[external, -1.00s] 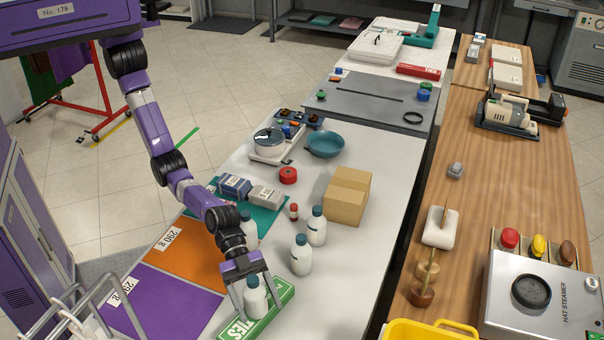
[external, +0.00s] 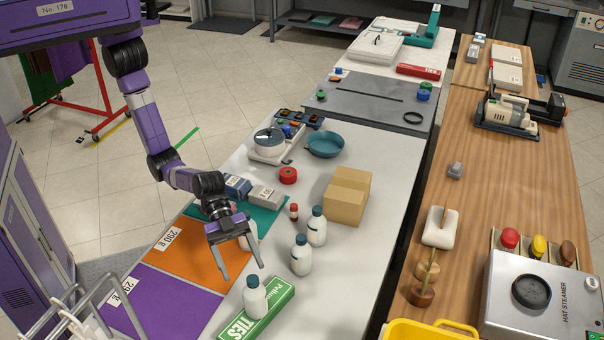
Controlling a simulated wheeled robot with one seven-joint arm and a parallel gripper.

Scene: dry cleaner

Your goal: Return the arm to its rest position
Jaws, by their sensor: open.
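My gripper (external: 244,272) is open and empty in the external view, raised above the front part of the white table (external: 345,262). Its fingers point down and a little to the right, above the orange mat (external: 190,262). A white bottle with a dark cap (external: 255,302) stands upright on the green and white TIES box (external: 262,317), below and just right of the fingertips, apart from them. My arm reaches down from the upper left, bent at the elbow. Another white bottle (external: 250,240) is partly hidden behind my gripper.
Two more white bottles (external: 301,262) (external: 317,232) and a cardboard box (external: 347,200) stand right of my gripper. A purple mat (external: 165,305) lies at front left. Grey and blue boxes (external: 264,195), a scale (external: 270,145) and a teal bowl (external: 325,146) are farther back.

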